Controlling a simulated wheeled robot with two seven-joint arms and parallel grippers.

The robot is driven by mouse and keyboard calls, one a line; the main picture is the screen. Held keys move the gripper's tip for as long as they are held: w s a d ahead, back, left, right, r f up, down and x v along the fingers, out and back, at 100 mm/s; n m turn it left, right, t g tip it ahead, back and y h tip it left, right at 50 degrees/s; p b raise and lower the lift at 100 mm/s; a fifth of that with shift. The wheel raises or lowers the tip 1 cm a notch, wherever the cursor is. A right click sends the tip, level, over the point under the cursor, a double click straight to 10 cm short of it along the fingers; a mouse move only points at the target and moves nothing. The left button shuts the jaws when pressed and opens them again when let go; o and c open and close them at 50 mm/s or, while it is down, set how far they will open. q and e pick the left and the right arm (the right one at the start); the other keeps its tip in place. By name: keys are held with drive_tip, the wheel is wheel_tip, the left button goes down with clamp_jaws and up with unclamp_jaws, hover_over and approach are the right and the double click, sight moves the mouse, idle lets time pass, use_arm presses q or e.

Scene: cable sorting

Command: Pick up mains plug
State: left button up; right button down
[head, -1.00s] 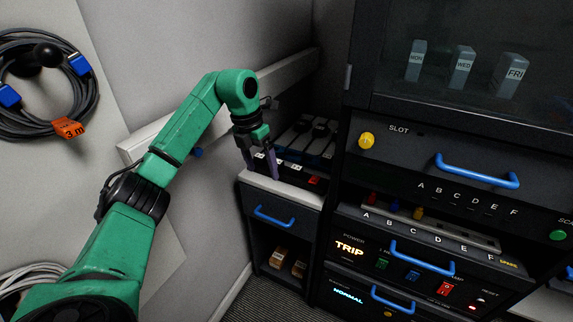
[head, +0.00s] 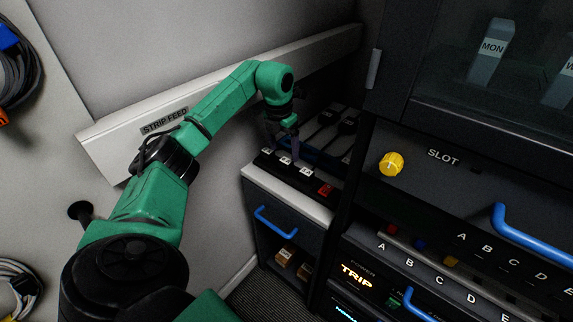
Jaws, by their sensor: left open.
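A dark power strip (head: 275,163) with numbered white labels and a red switch (head: 325,190) lies on top of the low cabinet in the corner. Dark plug-like shapes (head: 327,117) sit behind it in shadow; I cannot tell which is the mains plug. My left gripper (head: 284,142) is open, pointing down over the strip's back edge, just left of these shapes. Its fingers partly hide what is between them, and I see nothing held. My right gripper is not in view.
The low cabinet (head: 318,208) has a blue handle and an open bay with small boxes. A wall rail (head: 108,150) marked STRIP FEED runs behind my arm. The tall dark rack (head: 400,200) closes off the right side. Coiled cables (head: 22,75) hang at left.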

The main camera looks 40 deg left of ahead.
sight(286, 160)
use_arm(q)
drive_tip(key=f, duration=0.3)
drive_tip(key=f+p, duration=0.1)
drive_tip(key=f, duration=0.1)
drive_tip(key=shift+w+f, duration=0.2)
drive_tip(key=shift+w, duration=0.15)
drive_tip(key=shift+w+f, duration=0.1)
drive_tip(key=shift+f, duration=0.15)
clamp_jaws()
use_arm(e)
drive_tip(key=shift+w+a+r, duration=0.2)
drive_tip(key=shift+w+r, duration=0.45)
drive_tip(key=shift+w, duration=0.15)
use_arm(q)
drive_tip(key=shift+r, duration=0.15)
